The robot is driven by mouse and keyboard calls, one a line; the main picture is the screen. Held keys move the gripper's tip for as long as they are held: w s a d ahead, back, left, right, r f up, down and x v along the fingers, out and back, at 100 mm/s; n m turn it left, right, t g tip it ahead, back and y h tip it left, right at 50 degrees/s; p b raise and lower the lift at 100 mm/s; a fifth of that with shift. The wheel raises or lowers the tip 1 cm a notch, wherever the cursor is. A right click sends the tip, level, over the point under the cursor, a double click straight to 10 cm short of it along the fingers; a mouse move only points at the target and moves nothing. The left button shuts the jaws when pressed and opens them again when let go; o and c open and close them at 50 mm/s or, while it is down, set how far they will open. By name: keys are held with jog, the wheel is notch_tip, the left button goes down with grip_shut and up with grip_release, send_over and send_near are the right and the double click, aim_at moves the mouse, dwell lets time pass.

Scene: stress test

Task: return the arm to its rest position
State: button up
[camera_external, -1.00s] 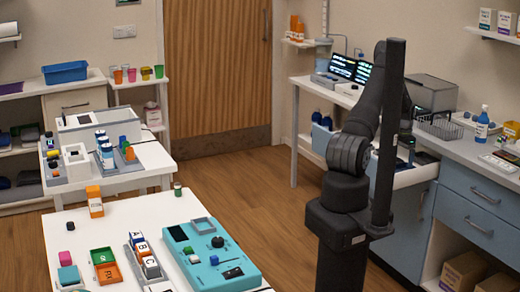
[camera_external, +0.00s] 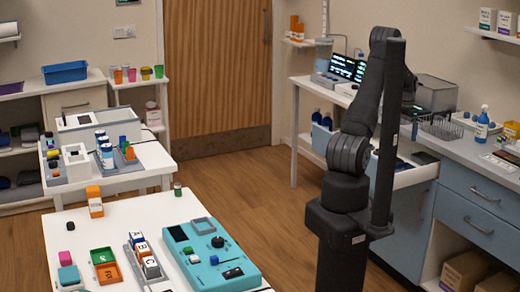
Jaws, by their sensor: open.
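My dark arm (camera_external: 362,105) rises from its base in the right half of the external view, bends at the top and reaches over toward the right-hand counter. A dark upright post beside it hides part of the forearm and wrist. My gripper (camera_external: 413,131) shows only as a small dark part just right of the post, above the open drawer (camera_external: 414,174). It is open, and I see nothing held in it. Its fingertips are too small and too covered to make out well.
The blue-fronted counter (camera_external: 474,205) carries a wire basket (camera_external: 440,127), a blue bottle (camera_external: 482,122) and a grey box (camera_external: 431,92). Screens (camera_external: 349,67) stand behind the arm. At front left, a white table (camera_external: 140,212) holds a teal panel (camera_external: 215,262) and small trays. The wooden floor between is clear.

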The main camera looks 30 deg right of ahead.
jog(key=shift+r, duration=0.55)
notch_tip(320, 180, down, 13)
jog(key=shift+f, duration=0.1)
jog(key=shift+r, duration=0.45)
